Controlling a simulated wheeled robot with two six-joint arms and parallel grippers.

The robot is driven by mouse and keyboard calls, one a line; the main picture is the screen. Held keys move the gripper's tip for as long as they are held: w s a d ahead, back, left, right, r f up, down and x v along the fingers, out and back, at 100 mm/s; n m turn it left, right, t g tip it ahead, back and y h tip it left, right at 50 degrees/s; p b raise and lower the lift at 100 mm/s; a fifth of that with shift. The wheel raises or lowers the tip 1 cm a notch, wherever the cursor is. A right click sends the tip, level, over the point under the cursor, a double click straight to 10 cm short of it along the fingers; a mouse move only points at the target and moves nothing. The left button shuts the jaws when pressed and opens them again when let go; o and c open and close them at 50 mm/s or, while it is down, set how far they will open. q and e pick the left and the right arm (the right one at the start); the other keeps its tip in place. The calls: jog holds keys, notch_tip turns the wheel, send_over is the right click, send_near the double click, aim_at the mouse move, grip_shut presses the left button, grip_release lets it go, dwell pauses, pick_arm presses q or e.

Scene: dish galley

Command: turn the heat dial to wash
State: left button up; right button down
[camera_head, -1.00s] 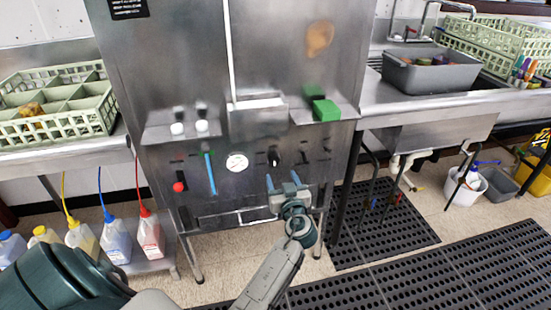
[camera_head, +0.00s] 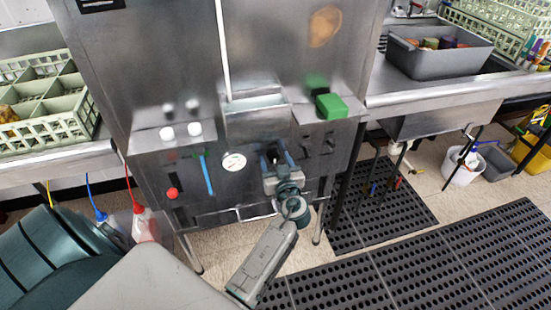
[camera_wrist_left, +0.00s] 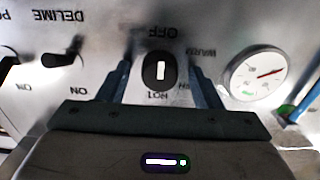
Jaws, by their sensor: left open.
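The black heat dial (camera_wrist_left: 159,71) is on the steel panel, with OFF above it, WARM to the upper right and HOT below it in the upside-down left wrist view. A partly hidden label sits at its lower right. Its white mark stands upright in that view; I cannot tell which end points. My left gripper (camera_wrist_left: 160,75) is open, one finger on each side of the dial with small gaps. In the head view, the left gripper (camera_head: 278,163) is at the panel and partly covers the dial. My right gripper is not in view.
A round gauge (camera_wrist_left: 258,74) with a red needle is close to one finger. The DELIME switch (camera_wrist_left: 62,53) is on the other side. A red knob (camera_head: 172,193), a blue handle (camera_head: 207,176) and a green block (camera_head: 331,106) are also on the machine.

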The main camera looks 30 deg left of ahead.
pick_arm(q)
jog(key=shift+c, duration=0.5)
jog(key=c, duration=0.9)
